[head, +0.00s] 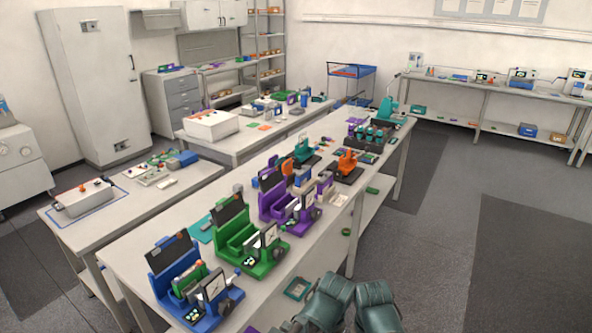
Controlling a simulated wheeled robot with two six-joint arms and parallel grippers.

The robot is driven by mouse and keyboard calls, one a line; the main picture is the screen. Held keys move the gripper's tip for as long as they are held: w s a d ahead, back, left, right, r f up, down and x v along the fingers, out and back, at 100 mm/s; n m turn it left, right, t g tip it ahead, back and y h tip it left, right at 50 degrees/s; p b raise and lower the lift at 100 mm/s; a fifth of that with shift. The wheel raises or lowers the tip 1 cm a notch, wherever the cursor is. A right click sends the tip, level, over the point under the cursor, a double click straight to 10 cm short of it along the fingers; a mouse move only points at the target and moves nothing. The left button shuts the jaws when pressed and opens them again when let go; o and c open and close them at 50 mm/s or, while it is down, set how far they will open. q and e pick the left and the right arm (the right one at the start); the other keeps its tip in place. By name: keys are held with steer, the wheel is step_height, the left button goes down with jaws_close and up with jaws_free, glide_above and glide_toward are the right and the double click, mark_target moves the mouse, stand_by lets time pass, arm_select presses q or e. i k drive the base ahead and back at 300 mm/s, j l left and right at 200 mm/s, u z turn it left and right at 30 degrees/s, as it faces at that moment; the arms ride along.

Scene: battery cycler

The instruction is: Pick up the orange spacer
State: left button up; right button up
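I cannot make out an orange spacer for certain; any such part is too small to tell at this distance. Orange things in the head view are an orange press-like device (347,162) on the long bench, an upright orange piece (287,169) behind the purple station, and a small flat orange patch (265,127) on the bench behind. Two dark teal links of my arms show at the bottom edge. No fingertips of either gripper show, so what they hold is hidden.
The long bench (138,258) carries a blue station (183,283), a green station (238,238), a purple station (278,203) and teal devices farther back. A smaller table (105,227) stands left. Open grey floor (440,190) lies to the right.

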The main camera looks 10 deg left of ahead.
mark_target(287, 166)
steer(key=i+l+u, duration=0.15)
steer(key=i+l, duration=0.85)
steer(key=i, duration=0.15)
steer(key=i+l, duration=0.1)
steer(key=i, duration=0.35)
steer(key=i+l+u, duration=0.1)
steer(key=i, duration=0.35)
steer(key=i+l, duration=0.15)
steer(key=i, duration=0.3)
steer(key=i+j, duration=0.2)
steer(key=i, duration=0.2)
